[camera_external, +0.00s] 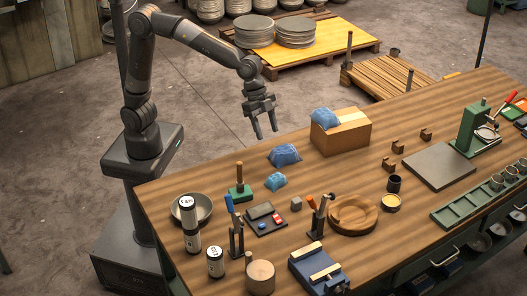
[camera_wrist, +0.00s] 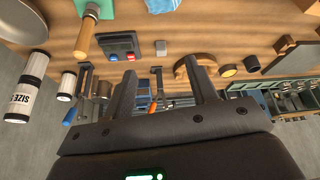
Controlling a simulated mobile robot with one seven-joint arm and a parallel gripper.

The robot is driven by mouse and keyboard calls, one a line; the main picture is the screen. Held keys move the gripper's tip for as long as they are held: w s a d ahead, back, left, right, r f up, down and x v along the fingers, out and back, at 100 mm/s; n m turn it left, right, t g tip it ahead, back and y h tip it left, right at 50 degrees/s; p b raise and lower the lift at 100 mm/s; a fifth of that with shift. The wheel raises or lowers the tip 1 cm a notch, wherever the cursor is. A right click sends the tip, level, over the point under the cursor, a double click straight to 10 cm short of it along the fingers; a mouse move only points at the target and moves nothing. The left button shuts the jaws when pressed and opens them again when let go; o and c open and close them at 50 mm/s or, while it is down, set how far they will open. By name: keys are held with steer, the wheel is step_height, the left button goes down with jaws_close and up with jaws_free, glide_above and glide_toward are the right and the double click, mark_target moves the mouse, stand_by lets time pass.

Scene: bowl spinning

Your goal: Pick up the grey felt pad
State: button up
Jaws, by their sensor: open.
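No piece is plainly felt, so I cannot tell for certain which is the grey felt pad. A small grey block (camera_external: 296,204) lies on the bench beside a dark tray (camera_external: 279,227) with a grey flat piece (camera_external: 260,211) and small red and blue pieces. The block also shows in the wrist view (camera_wrist: 161,48), beyond and between my fingers, with the tray (camera_wrist: 119,54) to its left. A larger grey plate (camera_external: 437,166) lies flat further right. My gripper (camera_external: 266,134) is open and empty, in the air past the bench's far edge; its fingers show in the wrist view (camera_wrist: 165,74).
A green block with a wooden handle (camera_external: 239,192), blue bags (camera_external: 285,155) and a tool stand (camera_external: 318,218) surround the tray. A cardboard box (camera_external: 343,137) with a blue bag on top stands behind. White cylinders (camera_external: 190,226) stand front left.

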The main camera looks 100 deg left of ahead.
mark_target(297, 200)
steer(key=w+d+f+m, duration=0.1)
steer(key=w+d+f, duration=0.2)
steer(key=w+f, duration=0.1)
steer(key=w+d+f+m, duration=0.1)
steer(key=w+d+f, duration=0.2)
steer(key=w+f, duration=0.1)
steer(key=w+d+f, duration=0.3)
steer(key=w+f, duration=0.1)
steer(key=f, duration=0.2)
steer(key=shift+d+f+m+g, duration=0.15)
steer(key=shift+m+g, duration=0.15)
steer(key=shift+m, duration=0.1)
steer(key=shift+d+x, duration=0.15)
steer(key=shift+x, duration=1.2)
steer(key=shift+d+x, duration=0.2)
steer(key=shift+x, duration=1.2)
steer(key=shift+c, duration=0.4)
steer(key=c, duration=1)
steer(key=shift+o, duration=0.2)
steer(key=shift+r, duration=0.25)
